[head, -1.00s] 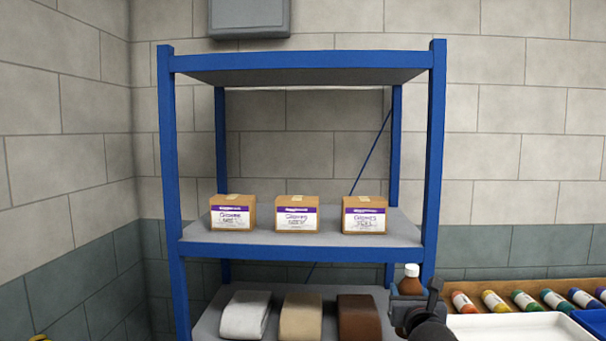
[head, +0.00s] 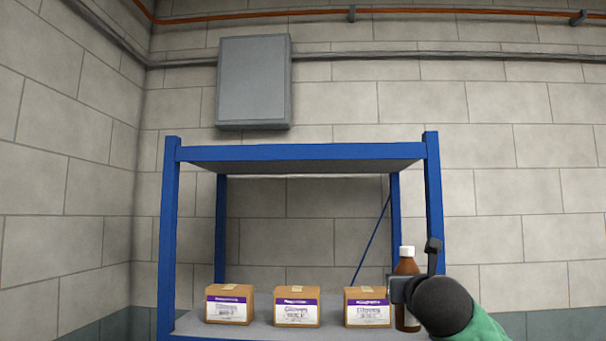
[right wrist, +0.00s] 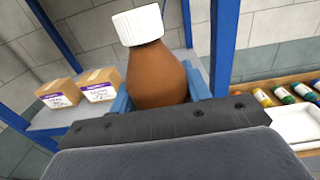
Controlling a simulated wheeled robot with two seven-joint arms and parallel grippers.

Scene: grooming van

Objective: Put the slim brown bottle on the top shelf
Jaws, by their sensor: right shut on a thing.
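The slim brown bottle (head: 406,266) has a white cap and stands upright in my right gripper (head: 408,290), which is shut on it. In the head view it is at the right front post of the blue shelf unit, level with the boxes and below the top shelf (head: 300,153). In the right wrist view the bottle (right wrist: 160,75) fills the middle, between the blue jaws (right wrist: 190,90). The top shelf is seen from below, so its upper surface is hidden. My left gripper is not in view.
Three cardboard boxes (head: 297,307) stand on the shelf below the top one. A blue post (head: 434,200) rises close beside the bottle. A grey wall box (head: 254,82) hangs above the unit. A white tray (right wrist: 298,124) and coloured bottles lie at right in the wrist view.

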